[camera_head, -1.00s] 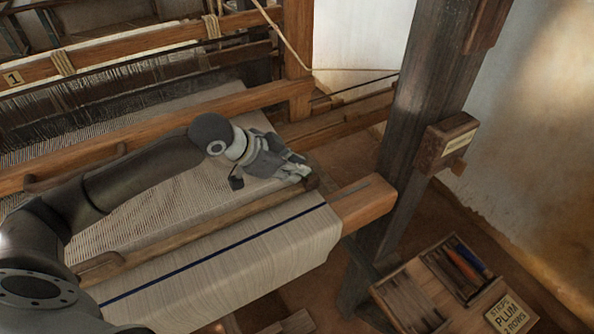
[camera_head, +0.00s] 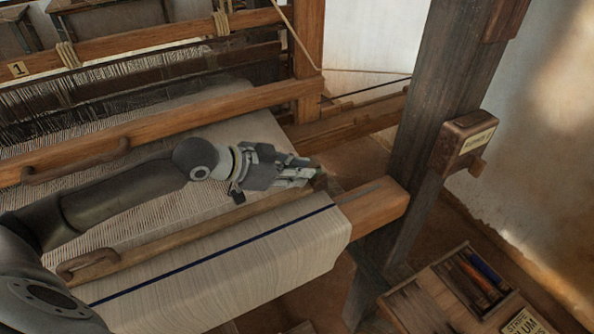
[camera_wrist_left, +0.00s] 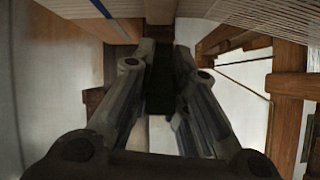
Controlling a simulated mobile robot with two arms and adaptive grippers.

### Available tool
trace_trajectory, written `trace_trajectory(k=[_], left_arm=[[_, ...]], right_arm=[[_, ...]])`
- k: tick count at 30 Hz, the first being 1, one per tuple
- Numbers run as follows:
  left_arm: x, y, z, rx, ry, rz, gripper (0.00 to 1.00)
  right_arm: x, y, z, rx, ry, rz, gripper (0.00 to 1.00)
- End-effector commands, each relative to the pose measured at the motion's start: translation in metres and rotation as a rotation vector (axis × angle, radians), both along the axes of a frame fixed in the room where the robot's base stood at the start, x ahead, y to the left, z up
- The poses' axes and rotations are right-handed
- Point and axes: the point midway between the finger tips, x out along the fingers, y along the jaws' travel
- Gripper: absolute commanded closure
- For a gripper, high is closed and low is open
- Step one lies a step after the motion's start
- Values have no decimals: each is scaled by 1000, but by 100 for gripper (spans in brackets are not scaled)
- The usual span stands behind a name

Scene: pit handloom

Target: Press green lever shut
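My left gripper (camera_head: 306,175) is at the right end of the loom's front wooden bar, just above the cloth. A small green patch (camera_head: 317,171), perhaps part of the green lever, shows at its fingertips; the fingers hide most of it. In the left wrist view the two fingers (camera_wrist_left: 164,55) stand apart, with a dark, faintly greenish piece (camera_wrist_left: 162,85) between them. I cannot tell whether the fingers touch it or how far the lever is tilted. My right gripper is not in view.
Pale cloth with a blue stripe (camera_head: 225,258) covers the front of the loom. A beam end (camera_head: 375,204) juts out past the fingertips. A dark post (camera_head: 430,120) with a small labelled box (camera_head: 466,138) stands to the right. A wooden tray (camera_head: 420,305) is at lower right.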

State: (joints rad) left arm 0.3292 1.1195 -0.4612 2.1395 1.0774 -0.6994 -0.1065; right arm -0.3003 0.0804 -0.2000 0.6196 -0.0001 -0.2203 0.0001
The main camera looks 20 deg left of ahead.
Motion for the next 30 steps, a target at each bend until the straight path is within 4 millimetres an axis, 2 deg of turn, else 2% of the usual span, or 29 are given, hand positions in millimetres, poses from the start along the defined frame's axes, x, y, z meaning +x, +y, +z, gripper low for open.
trace_trajectory(k=[1,4,7,20,30], left_arm=[[0,0,1,-1,-2,0,78],[0,0,1,-1,-2,0,66],[0,0,1,-1,-2,0,61],[-3,3,2,3,0,1,61],[-26,23,19,7,0,3,61]], right_arm=[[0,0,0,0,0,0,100],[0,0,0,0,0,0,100],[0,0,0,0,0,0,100],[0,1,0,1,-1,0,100],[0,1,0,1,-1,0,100]])
